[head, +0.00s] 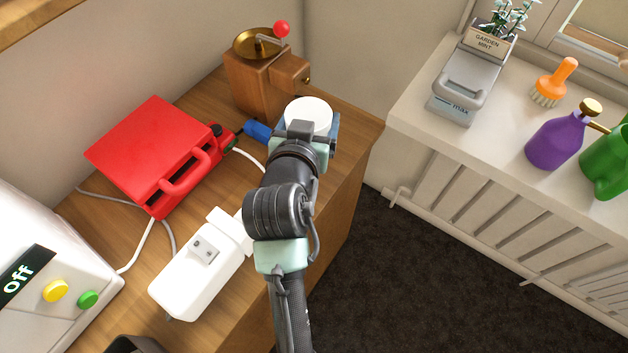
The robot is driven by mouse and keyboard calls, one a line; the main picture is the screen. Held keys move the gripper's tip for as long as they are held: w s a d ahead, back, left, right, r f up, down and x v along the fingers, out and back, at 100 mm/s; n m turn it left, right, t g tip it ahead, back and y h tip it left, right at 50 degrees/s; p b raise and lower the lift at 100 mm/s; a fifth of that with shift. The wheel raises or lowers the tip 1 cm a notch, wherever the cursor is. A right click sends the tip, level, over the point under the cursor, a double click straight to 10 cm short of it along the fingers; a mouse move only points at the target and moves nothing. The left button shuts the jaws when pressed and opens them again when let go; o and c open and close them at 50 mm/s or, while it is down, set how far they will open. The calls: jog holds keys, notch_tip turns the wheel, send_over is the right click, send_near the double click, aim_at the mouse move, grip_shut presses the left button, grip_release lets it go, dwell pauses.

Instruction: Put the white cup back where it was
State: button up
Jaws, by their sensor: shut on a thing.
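The white cup (308,110) is at the far right end of the wooden counter; only its round white top shows past my wrist. My gripper (306,132) reaches it from the near side and is shut on it. The fingertips and the lower part of the cup are mostly hidden by my arm. A flat blue thing (335,124) shows beside and beneath the cup. I cannot tell whether the cup touches it.
A wooden coffee grinder (258,82) stands close behind the cup. A blue object (257,131) lies to its left. A red appliance (150,150), cables and a white socket block (200,270) occupy the counter (330,215). The windowsill (495,115) is at right, beyond a floor gap.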

jog(key=shift+w+d+r+b, duration=0.15)
jog(key=shift+w+d+b, duration=0.4)
jog(key=shift+d, duration=0.05)
jog(key=shift+w+d+f, duration=0.1)
jog(key=shift+f, duration=0.2)
notch_tip(320, 180, down, 9)
jog(key=shift+b, duration=0.8)
jog(key=shift+f, duration=0.1)
jog(key=o, duration=1.4)
